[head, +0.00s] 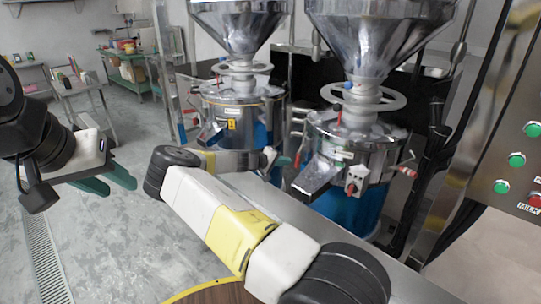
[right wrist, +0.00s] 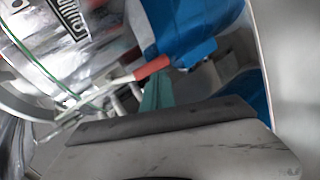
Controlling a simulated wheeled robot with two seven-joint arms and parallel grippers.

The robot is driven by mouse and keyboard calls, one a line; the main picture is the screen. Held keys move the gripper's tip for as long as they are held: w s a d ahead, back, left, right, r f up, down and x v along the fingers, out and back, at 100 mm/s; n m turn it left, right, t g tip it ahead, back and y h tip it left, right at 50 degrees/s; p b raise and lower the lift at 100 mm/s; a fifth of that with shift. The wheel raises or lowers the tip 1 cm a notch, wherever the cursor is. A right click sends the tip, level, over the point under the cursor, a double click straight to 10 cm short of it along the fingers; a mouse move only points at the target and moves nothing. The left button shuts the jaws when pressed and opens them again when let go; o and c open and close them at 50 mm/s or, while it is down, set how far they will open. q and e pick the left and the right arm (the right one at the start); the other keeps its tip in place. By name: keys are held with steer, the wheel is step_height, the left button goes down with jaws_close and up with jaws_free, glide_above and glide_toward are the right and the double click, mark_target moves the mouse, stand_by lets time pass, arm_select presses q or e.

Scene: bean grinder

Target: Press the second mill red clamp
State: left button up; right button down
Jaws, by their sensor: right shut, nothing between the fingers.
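Two shiny metal mills stand under funnel hoppers. The left, farther mill (head: 238,112) has a red clamp handle (head: 283,161) low at its right front. The nearer right mill (head: 352,145) has a red-ended clamp (head: 407,171) on its right side. My right gripper (head: 270,157) is beside the left mill's red clamp; its fingers are shut and empty. In the right wrist view the red clamp handle (right wrist: 152,68) lies just above the green fingertips (right wrist: 157,92); I cannot tell whether they touch. My left gripper (head: 108,181) is open and empty, away from the mills.
A metal ledge (head: 290,210) runs in front. A control panel (head: 518,150) with green buttons stands at the right. A round wooden top (head: 215,293) is at the bottom. Open floor (head: 120,240) lies to the left.

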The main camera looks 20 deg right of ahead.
mark_target(295, 166)
steer(key=shift+s+d+f, duration=0.15)
steer(key=shift+d+f, duration=1.05)
steer(key=shift+d, duration=0.1)
